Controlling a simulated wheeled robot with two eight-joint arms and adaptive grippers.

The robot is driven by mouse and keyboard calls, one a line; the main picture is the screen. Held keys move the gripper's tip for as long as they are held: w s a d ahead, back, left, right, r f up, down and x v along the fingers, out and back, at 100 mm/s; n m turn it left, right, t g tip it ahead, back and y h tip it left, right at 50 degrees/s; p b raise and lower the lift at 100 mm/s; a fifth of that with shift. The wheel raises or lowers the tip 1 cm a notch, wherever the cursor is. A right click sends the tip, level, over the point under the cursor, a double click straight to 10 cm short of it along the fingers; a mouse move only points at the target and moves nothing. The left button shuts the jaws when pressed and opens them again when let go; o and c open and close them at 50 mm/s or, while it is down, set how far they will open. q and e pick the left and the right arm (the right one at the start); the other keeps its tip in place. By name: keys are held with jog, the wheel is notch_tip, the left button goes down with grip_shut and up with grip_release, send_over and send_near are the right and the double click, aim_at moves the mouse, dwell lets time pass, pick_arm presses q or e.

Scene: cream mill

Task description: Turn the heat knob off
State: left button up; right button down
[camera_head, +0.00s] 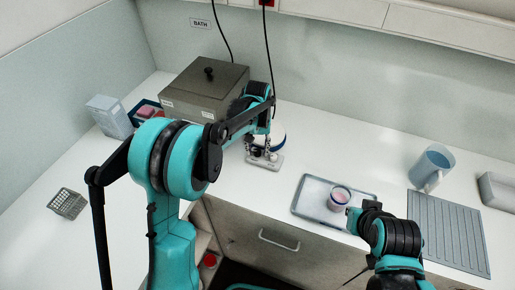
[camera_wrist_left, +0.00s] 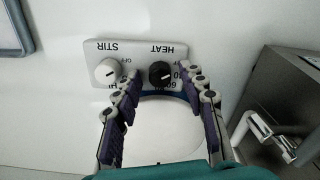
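The hotplate stirrer's control panel (camera_wrist_left: 135,58) shows upside down in the left wrist view. The black heat knob (camera_wrist_left: 160,73) has a pale pointer mark, and the numbers around it are partly hidden by a finger. The white stir knob (camera_wrist_left: 108,71) is to its left. My left gripper (camera_wrist_left: 161,76) is open, its fingers spread with the heat knob between the tips; contact cannot be told. In the head view my left gripper (camera_head: 260,138) is over the stirrer (camera_head: 265,162), partly hiding it. My right gripper (camera_head: 355,214) is beside a small jar (camera_head: 340,198); its fingers are unclear.
The jar stands on a tray (camera_head: 302,207). A lidded metal bath (camera_head: 205,92) is behind and left of the stirrer. A blue jug (camera_head: 432,167) and ribbed drain mat (camera_head: 455,235) are at right. A wire basket (camera_head: 68,203) is at left.

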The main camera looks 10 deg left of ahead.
aim_at(257, 152)
pick_arm(q)
notch_tip(257, 152, up, 12)
dwell(0.7)
dwell(0.4)
jog(key=s+a+r+t+b, duration=0.15)
jog(key=s+a+t, duration=0.25)
jog(key=s, duration=0.9)
jog(key=s+a+f+t, duration=0.1)
jog(key=s+f, duration=0.1)
jog(key=s, duration=0.3)
jog(key=s+a+f+m+t, duration=0.1)
jog(key=s+f+t, duration=0.1)
jog(key=s, duration=0.4)
jog(key=shift+f, duration=0.8)
